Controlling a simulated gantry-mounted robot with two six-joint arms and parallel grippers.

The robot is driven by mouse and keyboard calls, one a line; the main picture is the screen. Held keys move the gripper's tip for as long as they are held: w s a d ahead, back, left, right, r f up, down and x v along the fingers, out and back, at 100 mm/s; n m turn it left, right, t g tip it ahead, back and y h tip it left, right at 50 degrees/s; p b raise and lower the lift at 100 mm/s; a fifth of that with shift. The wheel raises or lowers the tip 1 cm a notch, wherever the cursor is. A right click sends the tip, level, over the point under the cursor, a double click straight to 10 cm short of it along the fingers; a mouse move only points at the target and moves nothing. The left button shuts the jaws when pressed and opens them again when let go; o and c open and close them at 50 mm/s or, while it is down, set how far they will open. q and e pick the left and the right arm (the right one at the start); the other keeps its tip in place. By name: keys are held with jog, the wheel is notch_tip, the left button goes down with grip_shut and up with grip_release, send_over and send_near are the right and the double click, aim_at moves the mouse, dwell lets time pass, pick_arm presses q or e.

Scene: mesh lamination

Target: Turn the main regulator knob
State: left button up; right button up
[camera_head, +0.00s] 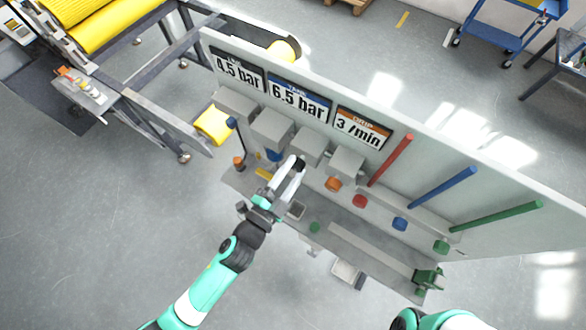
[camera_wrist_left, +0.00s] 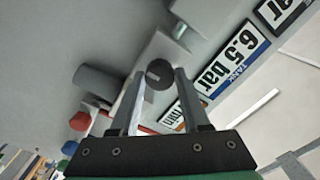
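A dark round knob (camera_wrist_left: 159,74) shows in the left wrist view, in front of a pale box; no label on it can be read, so I cannot tell that it is the main regulator knob. My left gripper (camera_wrist_left: 160,88) is open, with one finger on each side of this knob and small gaps visible. In the head view my left gripper (camera_head: 293,166) reaches the row of grey boxes below the signs and hides what lies right behind it. My right gripper is out of view; only part of my right arm shows at the bottom.
The panel carries signs reading 4.5 bar, 6.5 bar (camera_head: 299,99) and 3 /min. Orange (camera_head: 333,184), red (camera_head: 359,201), blue (camera_head: 400,224) and green (camera_head: 441,247) knobs line up to the right. Red, blue and green rods (camera_head: 497,215) stand near. Yellow rolls (camera_head: 105,25) lie top left.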

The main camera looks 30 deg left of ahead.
pick_arm(q)
jog(key=o, duration=0.3)
jog(key=s+b, duration=0.1)
jog(key=s, duration=0.3)
jog(key=s+b, duration=0.2)
jog(key=s, duration=0.1)
jog(key=s+a+b, duration=0.1)
jog(key=s, duration=0.3)
jog(key=shift+s, duration=0.3)
